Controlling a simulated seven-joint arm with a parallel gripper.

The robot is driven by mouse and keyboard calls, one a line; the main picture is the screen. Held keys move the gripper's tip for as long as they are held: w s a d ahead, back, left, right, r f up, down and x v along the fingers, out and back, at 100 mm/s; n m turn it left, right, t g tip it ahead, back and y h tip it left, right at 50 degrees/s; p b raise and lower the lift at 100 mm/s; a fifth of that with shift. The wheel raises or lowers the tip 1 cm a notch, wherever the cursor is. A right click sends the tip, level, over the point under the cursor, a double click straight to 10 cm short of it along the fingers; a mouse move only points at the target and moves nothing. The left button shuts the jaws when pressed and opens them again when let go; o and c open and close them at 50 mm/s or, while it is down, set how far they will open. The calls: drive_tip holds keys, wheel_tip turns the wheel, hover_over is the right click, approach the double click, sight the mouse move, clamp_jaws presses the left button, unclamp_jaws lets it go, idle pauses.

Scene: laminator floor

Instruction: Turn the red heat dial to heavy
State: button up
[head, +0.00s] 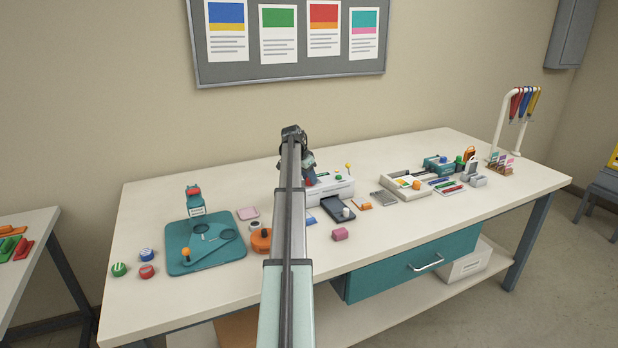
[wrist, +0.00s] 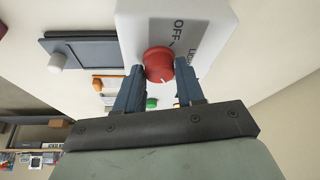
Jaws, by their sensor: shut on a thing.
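The red heat dial (wrist: 159,65) is on the white laminator (wrist: 195,30), which is printed with "OFF" and part of another word. A pale mark shows on the dial's lower edge in the wrist view; the heavy mark cannot be made out. My gripper (wrist: 158,75) has its two blue fingers on either side of the dial and is shut on it. In the head view the laminator (head: 338,190) stands mid-table, partly behind my arm, and a bit of red shows beside my gripper (head: 309,180).
A dark tray (head: 337,213) with a white knob lies in front of the laminator. A teal mat (head: 180,262) lies left.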

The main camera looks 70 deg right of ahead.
idle(0.4)
drive_tip(key=o, duration=1)
drive_tip(key=v, duration=1.3)
drive_tip(key=shift+w+a+r, duration=0.1)
drive_tip(key=shift+w+r, duration=0.05)
drive_tip(key=shift+r, duration=0.2)
